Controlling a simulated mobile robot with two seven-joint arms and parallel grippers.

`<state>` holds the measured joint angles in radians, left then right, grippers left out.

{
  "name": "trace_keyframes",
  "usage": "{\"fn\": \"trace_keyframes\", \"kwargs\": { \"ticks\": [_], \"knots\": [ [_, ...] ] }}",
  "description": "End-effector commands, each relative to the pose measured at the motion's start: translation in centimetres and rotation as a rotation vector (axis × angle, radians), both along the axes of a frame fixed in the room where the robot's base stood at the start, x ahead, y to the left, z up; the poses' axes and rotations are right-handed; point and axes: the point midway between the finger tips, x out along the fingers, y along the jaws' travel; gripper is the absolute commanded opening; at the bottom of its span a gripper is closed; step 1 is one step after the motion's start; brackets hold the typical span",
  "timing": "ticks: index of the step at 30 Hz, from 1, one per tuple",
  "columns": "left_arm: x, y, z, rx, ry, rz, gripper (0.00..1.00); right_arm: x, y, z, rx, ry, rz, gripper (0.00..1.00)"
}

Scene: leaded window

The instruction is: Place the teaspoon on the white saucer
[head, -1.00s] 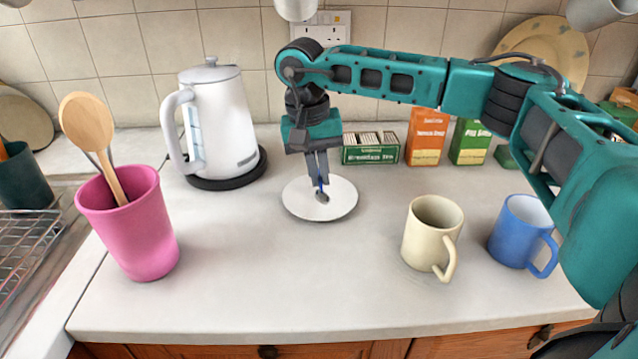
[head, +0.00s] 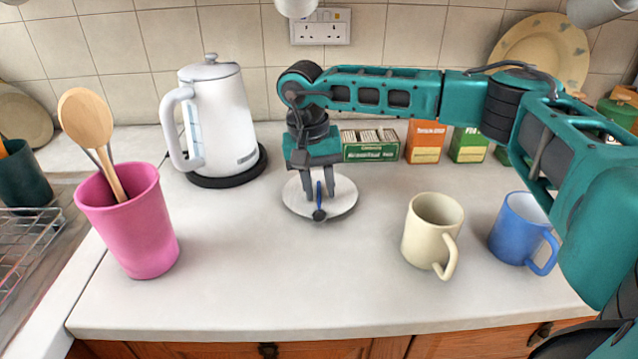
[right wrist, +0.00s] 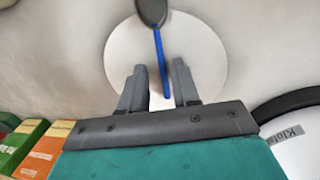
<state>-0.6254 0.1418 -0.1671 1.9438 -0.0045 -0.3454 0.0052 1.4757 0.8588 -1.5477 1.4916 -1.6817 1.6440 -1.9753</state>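The teaspoon (head: 319,206) has a blue handle and a dark grey bowl. It lies on the white saucer (head: 345,196), with its bowl at the front rim; it also shows in the right wrist view (right wrist: 161,62). My right gripper (head: 318,198) is low over the saucer with its fingers spread. In the right wrist view the gripper (right wrist: 159,75) has the blue handle between its fingers, with a gap on each side. My left gripper is not in view.
A white kettle (head: 222,125) stands left of the saucer, and a pink utensil pot (head: 130,225) is at the front left. A cream mug (head: 425,235) and a blue mug (head: 512,235) stand to the right. Tea boxes (head: 370,152) are behind. The front middle counter is clear.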

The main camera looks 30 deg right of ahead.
Motion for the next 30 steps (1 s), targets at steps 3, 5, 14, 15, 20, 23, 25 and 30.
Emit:
{"fn": "trace_keyframes", "kwargs": {
  "ticks": [3,5,14,15,20,23,25,30],
  "knots": [
    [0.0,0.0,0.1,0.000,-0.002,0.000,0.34,0.0,0.0,0.0,0.000,0.000,0.000,0.34],
    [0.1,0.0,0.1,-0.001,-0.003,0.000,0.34,0.0,0.0,0.0,0.000,0.000,0.000,0.34],
    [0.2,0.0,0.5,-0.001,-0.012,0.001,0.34,0.2,0.3,2.6,0.000,-0.004,0.001,0.34],
    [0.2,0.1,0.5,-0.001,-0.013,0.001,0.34,0.3,0.4,3.3,0.001,-0.005,0.001,0.34],
    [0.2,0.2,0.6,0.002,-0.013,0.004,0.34,0.5,0.7,6.0,0.001,-0.004,0.001,0.34],
    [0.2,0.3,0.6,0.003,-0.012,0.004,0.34,0.6,0.9,7.1,0.000,-0.002,0.001,0.34],
    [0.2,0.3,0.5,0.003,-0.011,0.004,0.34,0.6,0.9,7.5,-0.001,-0.002,0.001,0.34],
    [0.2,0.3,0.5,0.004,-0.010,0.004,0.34,0.6,0.9,7.8,0.000,-0.001,0.001,0.34]
  ]
}}
